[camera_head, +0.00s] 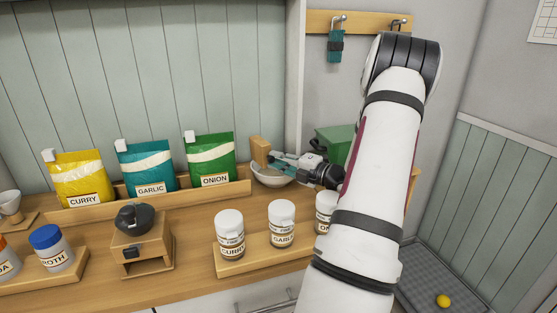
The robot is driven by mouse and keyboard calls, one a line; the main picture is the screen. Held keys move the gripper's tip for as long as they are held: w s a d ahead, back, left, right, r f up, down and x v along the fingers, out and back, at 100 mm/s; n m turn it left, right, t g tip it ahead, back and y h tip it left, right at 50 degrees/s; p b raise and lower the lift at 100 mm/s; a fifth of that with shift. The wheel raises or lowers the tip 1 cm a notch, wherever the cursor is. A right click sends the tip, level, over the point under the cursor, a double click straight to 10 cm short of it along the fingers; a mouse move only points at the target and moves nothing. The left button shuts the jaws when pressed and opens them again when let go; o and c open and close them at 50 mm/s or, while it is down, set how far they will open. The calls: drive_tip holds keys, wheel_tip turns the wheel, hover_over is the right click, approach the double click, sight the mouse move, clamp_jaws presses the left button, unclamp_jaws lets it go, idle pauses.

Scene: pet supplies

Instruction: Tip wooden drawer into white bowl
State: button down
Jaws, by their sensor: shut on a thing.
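The wooden drawer (257,150) is a small light-wood piece standing on end, tilted steeply, above the left part of the white bowl (272,182). My gripper (271,158) is shut on the drawer from the right, with its fingers over the bowl. The bowl stands on the counter near the back wall, right of the green onion bag. Something brownish shows inside the bowl, but it is too small to make out. The drawer's inside and the bowl's far right side are partly hidden by the gripper.
A wooden grinder (141,246) with a dark top stands at the front left. Curry, garlic and onion bags (210,158) stand in a wooden rack to the left. White-lidded jars (282,224) stand in front of the bowl. A green box (335,141) is behind my arm.

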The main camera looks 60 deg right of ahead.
drive_tip(key=shift+s+d+m+t+p, duration=0.15)
drive_tip(key=shift+d+m+t+p, duration=0.2)
drive_tip(key=shift+m+p, duration=0.7)
drive_tip(key=shift+p, duration=0.45)
drive_tip(key=shift+s+d+m+t+p, duration=0.2)
drive_tip(key=shift+m+t+p, duration=0.15)
drive_tip(key=shift+m+p, duration=0.3)
drive_tip(key=shift+f, duration=0.1)
drive_tip(key=shift+m, duration=0.3)
drive_tip(key=shift+s+d+m+h+p, duration=0.1)
drive_tip(key=shift+d+m+h+p, duration=0.1)
drive_tip(key=shift+m+h+p, duration=0.35)
drive_tip(key=shift+f, duration=0.1)
idle(0.5)
